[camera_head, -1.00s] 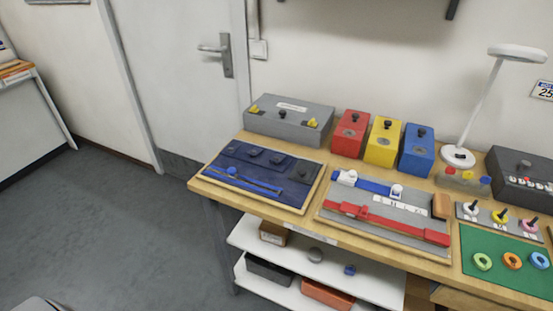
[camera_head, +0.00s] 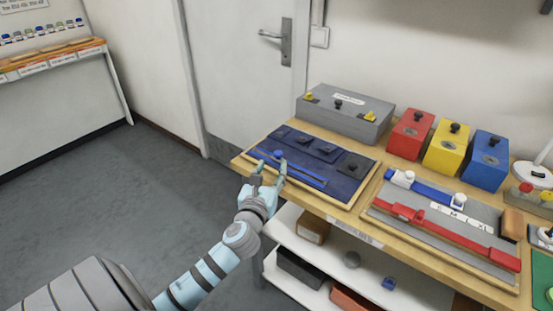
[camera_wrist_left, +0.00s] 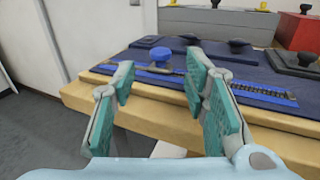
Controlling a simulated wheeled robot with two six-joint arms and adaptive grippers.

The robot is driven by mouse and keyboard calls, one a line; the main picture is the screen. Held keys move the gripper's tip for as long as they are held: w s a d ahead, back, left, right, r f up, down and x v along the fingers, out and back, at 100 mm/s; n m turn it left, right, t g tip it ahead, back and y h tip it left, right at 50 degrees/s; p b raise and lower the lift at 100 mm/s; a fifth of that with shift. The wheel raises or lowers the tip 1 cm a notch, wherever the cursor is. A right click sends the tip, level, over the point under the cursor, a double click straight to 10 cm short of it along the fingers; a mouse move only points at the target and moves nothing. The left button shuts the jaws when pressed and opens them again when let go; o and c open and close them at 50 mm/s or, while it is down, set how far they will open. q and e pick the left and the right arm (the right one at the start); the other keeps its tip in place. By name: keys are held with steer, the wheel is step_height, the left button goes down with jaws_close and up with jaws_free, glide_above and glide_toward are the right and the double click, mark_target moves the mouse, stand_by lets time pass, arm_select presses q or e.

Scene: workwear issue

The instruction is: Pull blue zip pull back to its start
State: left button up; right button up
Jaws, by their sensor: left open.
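The blue zip pull (camera_head: 278,155) is a round knob near the left end of the blue zip track (camera_head: 310,178) on a dark navy board (camera_head: 340,182). In the left wrist view the knob (camera_wrist_left: 160,55) shows between the two fingers, a little beyond them, with the track (camera_wrist_left: 262,94) running to the right. My left gripper (camera_head: 269,170) is open at the board's front left edge, close to the knob and apparently not touching it. In the left wrist view the gripper (camera_wrist_left: 160,84) has its teal pads spread with nothing between them. My right gripper is out of view.
Dark pads with black knobs (camera_head: 325,147) sit behind the track. A grey box (camera_head: 345,115) stands behind the board. Red (camera_head: 410,133), yellow (camera_head: 447,147) and blue (camera_head: 484,160) boxes stand to the right. A strap board (camera_head: 440,229) lies right of the navy board.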

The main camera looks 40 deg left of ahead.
mark_target(277, 156)
arm_select(q)
steer(key=b+x, duration=0.1)
steer(key=x, duration=0.5)
steer(key=shift+w, duration=0.15)
jaws_close()
